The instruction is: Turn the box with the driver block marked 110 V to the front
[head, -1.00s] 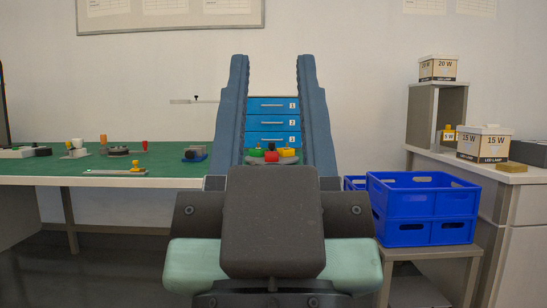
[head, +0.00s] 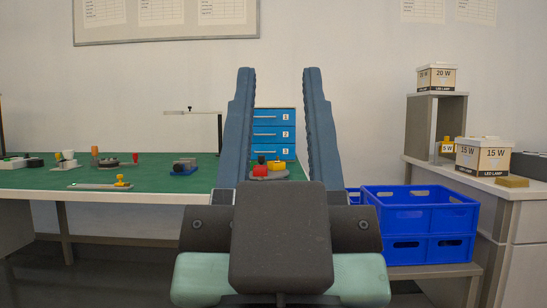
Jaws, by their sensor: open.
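No marking reading 110 V can be made out in the head view. A white box marked 15 W (head: 483,156) stands on the right-hand counter. A smaller box marked 20 W (head: 436,77) sits on top of the grey shelf at the back right. A small item marked 5 W (head: 447,148) is inside that shelf. My gripper (head: 279,75) is open and empty, its two blue-grey fingers pointing up in the picture, with the blue drawers seen between them. It is well to the left of the boxes and apart from them.
Blue crates (head: 420,220) stand on a low bench right of my gripper. The green-topped table (head: 120,178) at left carries several small fixtures. The blue drawer unit (head: 273,133) stands behind. A brownish block (head: 512,181) lies at the counter's front edge. The counter (head: 430,163) narrows the right.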

